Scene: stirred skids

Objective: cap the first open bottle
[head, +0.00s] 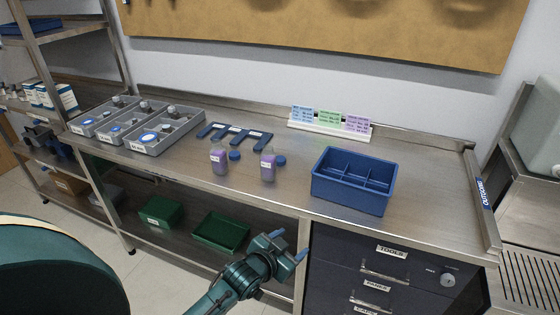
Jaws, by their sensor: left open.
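Two bottles with purple contents and white labels stand upright on the steel bench in the head view. The left bottle (219,161) has a blue cap (235,156) lying on the bench just right of it. The right bottle (268,166) has another blue cap (281,160) beside it on its right. Neither bottle shows a blue cap on its top. My left gripper (289,248) is open and empty, low in front of the bench edge, well apart from the bottles and caps. My right gripper is not in view.
A blue divided crate (353,205) stands right of the bottles. Grey trays (186,136) with metal parts are at the left, a blue slotted rack (238,127) behind the bottles. Cards stand in a holder (330,128) at the back. Drawers (390,250) sit below; the bench's right part is clear.

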